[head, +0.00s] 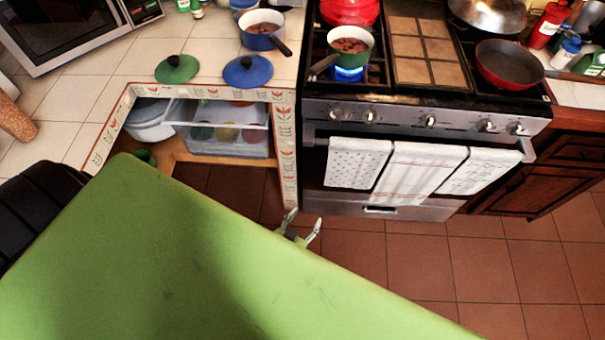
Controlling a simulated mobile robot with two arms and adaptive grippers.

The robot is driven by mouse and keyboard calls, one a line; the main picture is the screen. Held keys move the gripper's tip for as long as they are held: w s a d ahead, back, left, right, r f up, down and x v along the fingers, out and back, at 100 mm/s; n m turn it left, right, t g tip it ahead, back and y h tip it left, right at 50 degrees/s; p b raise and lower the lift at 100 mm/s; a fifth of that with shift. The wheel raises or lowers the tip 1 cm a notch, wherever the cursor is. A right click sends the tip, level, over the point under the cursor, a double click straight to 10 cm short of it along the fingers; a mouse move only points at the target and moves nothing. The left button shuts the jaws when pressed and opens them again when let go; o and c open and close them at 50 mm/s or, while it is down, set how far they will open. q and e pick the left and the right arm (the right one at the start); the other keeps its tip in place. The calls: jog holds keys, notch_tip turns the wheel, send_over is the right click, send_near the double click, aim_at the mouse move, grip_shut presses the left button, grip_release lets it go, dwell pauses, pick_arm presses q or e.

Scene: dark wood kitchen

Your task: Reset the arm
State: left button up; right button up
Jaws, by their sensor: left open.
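My left gripper (302,224) shows just past the far edge of the large green surface in the foreground. Its two pale fingertips stand apart, with nothing between them. The rest of that gripper and most of its arm are hidden behind the green surface. It is in front of the oven's lower left corner, above the tiled floor as seen from here; I cannot tell its exact distance from the oven. My right gripper is not in view.
The green surface (190,260) fills the lower left. The stove (425,118) carries a green pot (350,42) and a red pan (508,65); towels (425,172) hang on its front. An open shelf (222,158) holds containers. The floor (500,260) at right is clear.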

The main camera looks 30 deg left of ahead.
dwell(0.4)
pick_arm(q)
jog(key=s+f+m+g+h, duration=0.2)
jog(key=s+f+g, duration=0.4)
jog(key=s+f, duration=0.95)
jog(key=s+a+f+g, duration=0.2)
jog(key=s, duration=0.7)
jog(key=s+a+f+g+y, duration=0.1)
jog(key=s+a+f+g, duration=0.1)
jog(key=s, duration=0.7)
jog(key=shift+a+m+g, duration=0.15)
jog(key=shift+m+g, duration=0.25)
jog(key=shift+g, duration=0.1)
